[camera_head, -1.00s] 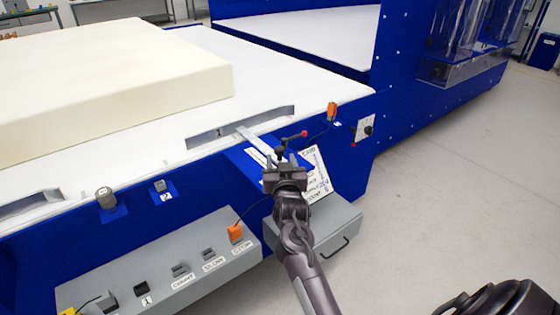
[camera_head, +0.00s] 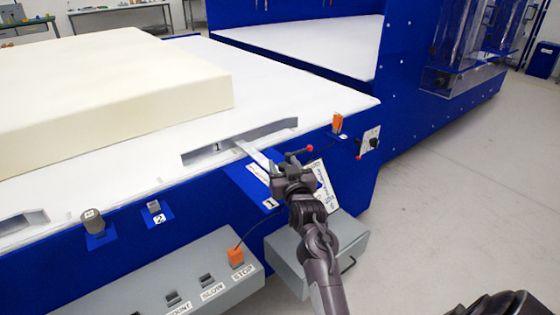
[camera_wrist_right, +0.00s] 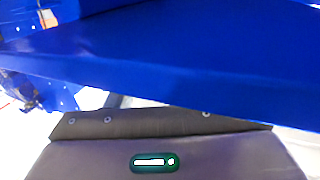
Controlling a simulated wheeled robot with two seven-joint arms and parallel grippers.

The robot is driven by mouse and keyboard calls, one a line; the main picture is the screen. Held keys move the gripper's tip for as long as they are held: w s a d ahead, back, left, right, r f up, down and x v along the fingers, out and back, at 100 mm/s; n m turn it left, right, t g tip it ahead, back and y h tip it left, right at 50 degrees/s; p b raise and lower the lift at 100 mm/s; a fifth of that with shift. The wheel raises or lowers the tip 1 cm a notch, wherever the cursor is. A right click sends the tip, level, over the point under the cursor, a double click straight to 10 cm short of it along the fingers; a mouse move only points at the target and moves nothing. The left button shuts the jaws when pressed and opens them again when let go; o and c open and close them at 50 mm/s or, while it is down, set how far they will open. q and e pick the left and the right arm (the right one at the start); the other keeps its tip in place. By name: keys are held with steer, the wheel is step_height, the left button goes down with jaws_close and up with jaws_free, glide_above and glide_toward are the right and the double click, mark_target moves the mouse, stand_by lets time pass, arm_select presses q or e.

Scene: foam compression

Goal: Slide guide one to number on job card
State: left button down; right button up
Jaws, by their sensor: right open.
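Guide one is a grey metal fence (camera_head: 238,140) marked 1, standing on the white bed near its front edge. A pale bar (camera_head: 256,155) runs from it over the blue ledge to a dark clamp with a red-knobbed lever (camera_head: 300,152). My right gripper (camera_head: 286,172) is open at the clamp end of the bar; whether it touches is unclear. The job card (camera_head: 323,188) is white, behind the gripper and partly hidden, its number unreadable. In the right wrist view a blue panel (camera_wrist_right: 160,60) fills most of the picture and no fingertips show. My left gripper is not in view.
A large cream foam block (camera_head: 110,85) lies on the bed (camera_head: 290,75). Another guide (camera_head: 22,228) is at the left edge. A grey control box (camera_head: 190,280) with an orange stop button (camera_head: 236,256) and a grey drawer (camera_head: 350,245) sit below. Floor at right is clear.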

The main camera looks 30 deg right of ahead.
steer(key=shift+w, duration=0.2)
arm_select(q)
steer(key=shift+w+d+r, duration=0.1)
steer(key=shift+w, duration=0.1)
arm_select(e)
steer(key=shift+s, duration=0.1)
steer(key=shift+r, duration=0.1)
steer(key=shift+c, duration=0.9)
jaws_close()
steer(key=shift+w+r, duration=0.1)
steer(key=shift+w, duration=0.3)
steer(key=shift+w+p, duration=0.35)
steer(key=shift+w+a, duration=0.1)
steer(key=shift+w, duration=0.25)
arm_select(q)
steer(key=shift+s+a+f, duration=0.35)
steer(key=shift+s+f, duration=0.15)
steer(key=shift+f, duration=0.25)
arm_select(e)
steer(key=shift+o, duration=0.9)
jaws_free()
